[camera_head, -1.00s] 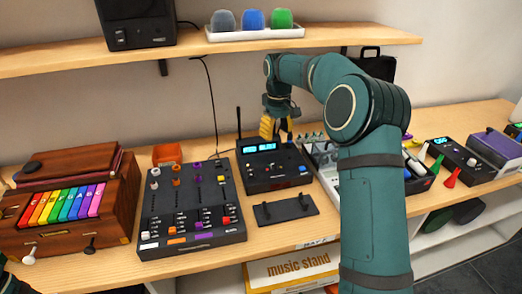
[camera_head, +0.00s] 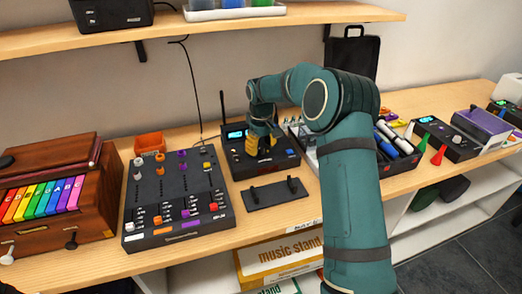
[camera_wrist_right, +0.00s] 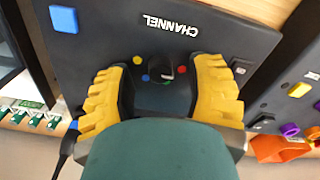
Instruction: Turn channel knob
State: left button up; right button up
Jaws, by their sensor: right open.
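The black receiver box (camera_head: 243,167) with a lit blue display stands on the bench, behind a small black plate with two handles. In the right wrist view its panel (camera_wrist_right: 200,75) bears the word CHANNEL upside down. The small black channel knob (camera_wrist_right: 161,71) is ringed by coloured dots. My right gripper (camera_head: 262,148) is over the box, pointing down, and hides the knob in the head view. In the wrist view its two yellow fingers stand open on either side of the knob, with a gap on each side. My left gripper is not in view.
A black mixer (camera_head: 175,205) stands left of the box, with an orange bin (camera_head: 150,142) behind it. A handled black plate (camera_head: 275,193) lies in front. A tray of markers (camera_head: 400,145) is to the right. A shelf (camera_head: 200,30) runs above.

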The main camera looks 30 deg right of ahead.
jog(key=shift+f, duration=0.45)
grip_shut()
